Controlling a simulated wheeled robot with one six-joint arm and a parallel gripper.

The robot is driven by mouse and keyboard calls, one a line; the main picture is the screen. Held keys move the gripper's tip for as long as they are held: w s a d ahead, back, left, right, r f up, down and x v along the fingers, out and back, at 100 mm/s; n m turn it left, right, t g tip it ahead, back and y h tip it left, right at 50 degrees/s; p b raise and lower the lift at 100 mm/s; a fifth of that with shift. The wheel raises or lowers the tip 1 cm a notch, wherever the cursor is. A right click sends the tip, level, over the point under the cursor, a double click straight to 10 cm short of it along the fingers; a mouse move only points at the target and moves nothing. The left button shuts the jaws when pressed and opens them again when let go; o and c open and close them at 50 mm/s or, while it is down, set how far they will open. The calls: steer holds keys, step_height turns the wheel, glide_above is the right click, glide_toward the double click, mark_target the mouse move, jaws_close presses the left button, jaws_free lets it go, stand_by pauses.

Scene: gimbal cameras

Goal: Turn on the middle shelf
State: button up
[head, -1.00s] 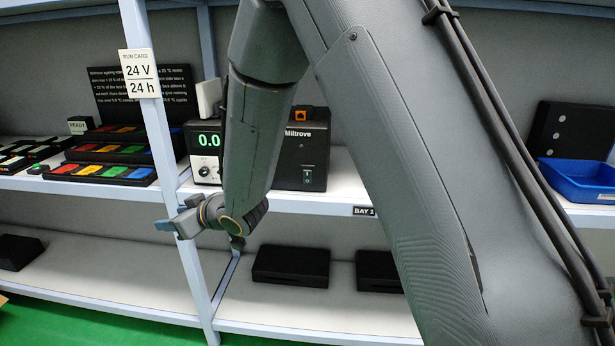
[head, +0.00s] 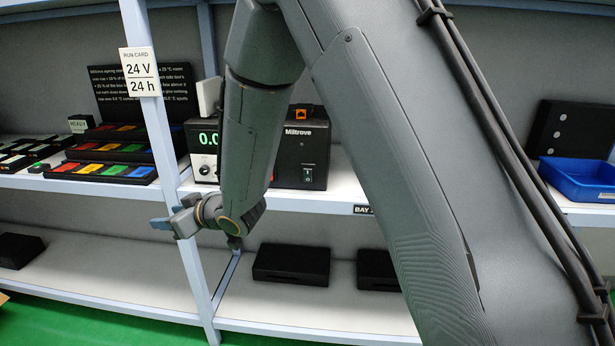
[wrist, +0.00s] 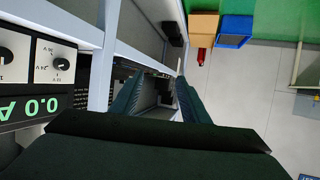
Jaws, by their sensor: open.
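The middle shelf (head: 290,199) carries a black Miltrove power supply (head: 304,150), partly hidden behind my arm. Its green display (head: 207,138) reads zero where visible, and a rocker switch (head: 307,175) sits low on its right face. In the wrist view, the display (wrist: 35,106) and a knob panel (wrist: 55,62) appear upside down at the left. My gripper (head: 169,224) is open and empty, in front of the shelf upright, below the middle shelf's front edge and left of the supply. In the wrist view, its fingers (wrist: 158,98) point away from the supply's face.
A shelf upright (head: 163,140) bears a run card (head: 140,72) reading 24 V, 24 h. Trays with coloured blocks (head: 103,172) lie left on the shelf. A blue bin (head: 580,182) stands right. Black boxes (head: 292,266) lie on the lower shelf. The wrist view shows open floor (wrist: 245,90).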

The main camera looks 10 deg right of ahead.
steer(key=shift+w+d, duration=0.1)
steer(key=shift+d, duration=0.2)
steer(key=c, duration=0.4)
steer(key=d+m+h, duration=0.1)
steer(key=d, duration=0.3)
steer(key=d+f+m+h, duration=0.1)
steer(key=d+h, duration=0.1)
steer(key=d, duration=0.2)
steer(key=d+m+h, duration=0.1)
steer(key=d, duration=0.4)
steer(key=shift+w+f+h, duration=0.15)
steer(key=shift+f+h, duration=0.05)
steer(key=shift+h, duration=0.2)
jaws_close()
steer(key=s+d+f+m+g+h, duration=0.1)
steer(key=s+d+m+h, duration=0.15)
steer(key=d, duration=0.45)
steer(key=s+d+f+m+g+h, duration=0.1)
steer(key=s+d+h, duration=0.1)
steer(key=s+d, duration=0.35)
steer(key=s+d+m+g, duration=0.1)
steer(key=s+d+g, duration=0.2)
steer(key=s+d, duration=0.3)
steer(key=s+d+m+g+h, duration=0.1)
steer(key=s+d, duration=0.4)
steer(key=s, duration=0.6)
steer(key=shift+d+f+m+g, duration=0.2)
steer(key=shift+d+m+g, duration=0.2)
steer(key=shift+m+g, duration=0.45)
steer(key=shift+a, duration=0.1)
